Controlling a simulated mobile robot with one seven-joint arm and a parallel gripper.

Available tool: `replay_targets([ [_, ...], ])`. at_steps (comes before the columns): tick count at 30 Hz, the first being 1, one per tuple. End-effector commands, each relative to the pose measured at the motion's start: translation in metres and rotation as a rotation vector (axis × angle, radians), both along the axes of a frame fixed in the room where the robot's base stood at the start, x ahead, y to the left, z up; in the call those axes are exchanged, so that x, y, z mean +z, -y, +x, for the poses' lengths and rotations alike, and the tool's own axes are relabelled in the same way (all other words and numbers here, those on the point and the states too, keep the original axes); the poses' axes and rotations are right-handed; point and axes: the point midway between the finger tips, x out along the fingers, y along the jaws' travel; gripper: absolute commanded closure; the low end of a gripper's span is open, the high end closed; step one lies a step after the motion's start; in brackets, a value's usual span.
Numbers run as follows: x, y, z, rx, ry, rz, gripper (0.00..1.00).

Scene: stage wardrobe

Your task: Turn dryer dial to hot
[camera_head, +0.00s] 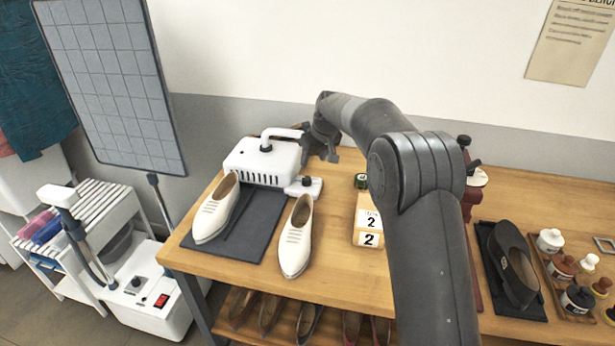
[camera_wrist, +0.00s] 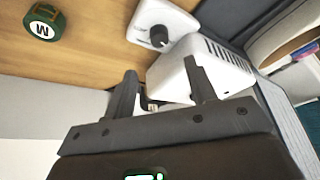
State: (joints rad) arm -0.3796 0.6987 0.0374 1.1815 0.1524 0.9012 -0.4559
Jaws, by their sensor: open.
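The white shoe dryer (camera_head: 262,162) has side vents and a bent pipe on top, and stands at the back left of the wooden table. Its black dial (camera_head: 307,181) sits on a low white panel (camera_head: 316,190) at its right side. In the wrist view the dial (camera_wrist: 159,37) shows with a pointed knob, its panel (camera_wrist: 178,18) around it. My gripper (camera_head: 322,152) hangs beside the dryer's right end, above and behind the dial. In the wrist view my gripper (camera_wrist: 160,70) is open and empty, the dryer's white body (camera_wrist: 215,68) behind its fingers, the dial beyond the tips. Dial markings are unreadable.
A number block (camera_head: 368,222) and a green round item (camera_head: 361,181) stand right of the dial. The green item also shows in the wrist view (camera_wrist: 45,22). Bare tabletop lies between.

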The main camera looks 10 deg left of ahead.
Motion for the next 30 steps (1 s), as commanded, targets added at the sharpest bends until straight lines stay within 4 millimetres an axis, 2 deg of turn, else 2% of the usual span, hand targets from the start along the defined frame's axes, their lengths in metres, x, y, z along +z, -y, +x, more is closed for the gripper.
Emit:
replay_targets([
  [12,-0.067,-0.019,0.019,-0.001,-0.003,0.000,0.49],
  [16,-0.083,-0.024,0.024,-0.001,-0.001,0.000,0.49],
  [21,-0.094,-0.027,0.027,0.000,0.001,-0.001,0.49],
  [30,-0.096,-0.028,0.028,-0.001,0.000,0.000,0.49],
])
